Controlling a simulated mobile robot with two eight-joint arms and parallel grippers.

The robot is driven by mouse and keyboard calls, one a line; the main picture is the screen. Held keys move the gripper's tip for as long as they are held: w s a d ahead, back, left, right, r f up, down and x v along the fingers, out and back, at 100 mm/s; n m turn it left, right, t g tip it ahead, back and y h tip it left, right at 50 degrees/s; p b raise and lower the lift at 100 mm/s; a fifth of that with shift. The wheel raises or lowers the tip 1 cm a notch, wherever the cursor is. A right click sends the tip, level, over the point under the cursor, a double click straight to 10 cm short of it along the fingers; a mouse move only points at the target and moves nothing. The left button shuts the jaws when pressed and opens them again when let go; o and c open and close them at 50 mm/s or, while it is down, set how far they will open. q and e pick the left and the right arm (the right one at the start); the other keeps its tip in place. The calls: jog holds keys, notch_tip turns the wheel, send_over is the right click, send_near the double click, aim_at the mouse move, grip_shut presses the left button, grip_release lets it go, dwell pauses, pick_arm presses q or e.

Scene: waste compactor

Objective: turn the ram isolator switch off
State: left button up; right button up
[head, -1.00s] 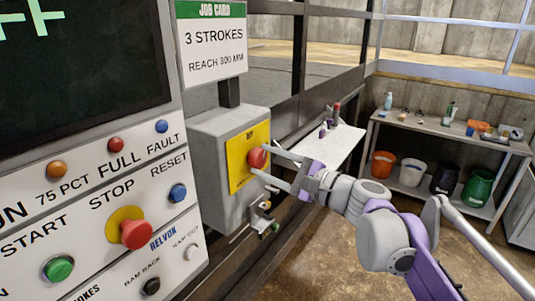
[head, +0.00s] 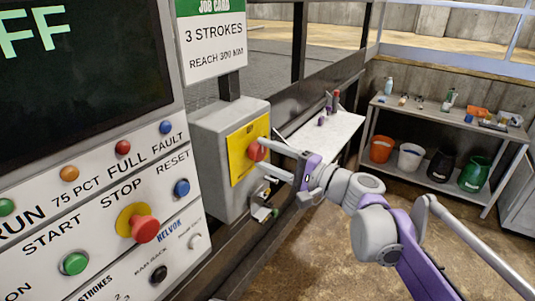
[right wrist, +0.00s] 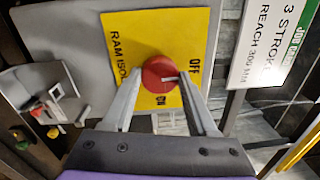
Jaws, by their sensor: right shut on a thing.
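The ram isolator switch is a red round knob (head: 256,151) on a yellow plate (head: 239,163), on the front of a grey box (head: 211,145). In the right wrist view the knob (right wrist: 158,70) carries a white mark, which points right, close to the OFF label (right wrist: 195,67); the ON label (right wrist: 161,100) is below the knob. My right gripper (head: 261,155) has its two fingers on either side of the knob and is shut on it; the fingers also show in the right wrist view (right wrist: 162,80). My left gripper is out of view.
A control panel (head: 110,210) with buttons and a dark screen (head: 80,75) reading "FF" stands at left. A job card (head: 211,42) is above the box. A latch-like fitting (head: 263,208) sits below it. A white table (head: 325,140) and shelf with buckets (head: 411,157) are behind.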

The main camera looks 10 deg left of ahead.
dwell(0.3)
jog(key=o, duration=1.4)
jog(key=shift+c, duration=0.2)
jog(key=shift+d, duration=0.1)
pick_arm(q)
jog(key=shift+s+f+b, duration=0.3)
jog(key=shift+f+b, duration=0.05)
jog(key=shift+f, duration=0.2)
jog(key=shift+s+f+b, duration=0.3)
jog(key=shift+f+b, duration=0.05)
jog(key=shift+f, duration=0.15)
pick_arm(e)
jog(key=v, duration=1)
jog(key=shift+d, duration=0.3)
jog(key=shift+s, duration=0.15)
